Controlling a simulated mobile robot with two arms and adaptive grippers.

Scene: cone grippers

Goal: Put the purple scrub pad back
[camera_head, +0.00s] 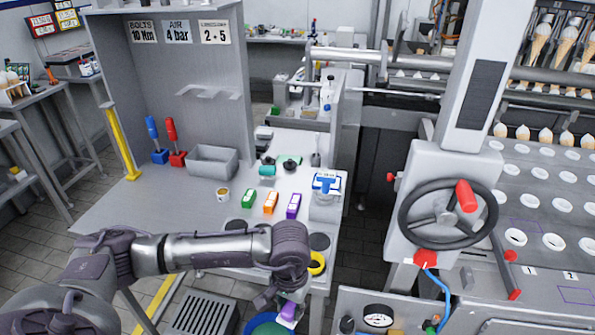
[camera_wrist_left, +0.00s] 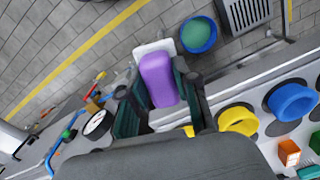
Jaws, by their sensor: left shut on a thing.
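The purple scrub pad (camera_wrist_left: 158,80), with a pale lower layer, is between the fingers of my left gripper (camera_wrist_left: 160,100). The fingers are shut on its sides. In the head view the pad (camera_head: 288,311) shows small at the bottom, below my left gripper (camera_head: 277,302), clear of the bench's front edge. My right gripper is not in view.
A blue bucket (camera_wrist_left: 197,36) with green contents stands on the floor near a grate (camera_head: 202,313). Green (camera_head: 248,198), orange (camera_head: 271,203) and purple (camera_head: 293,206) boxes stand on the bench. A handwheel (camera_head: 447,216) is to the right.

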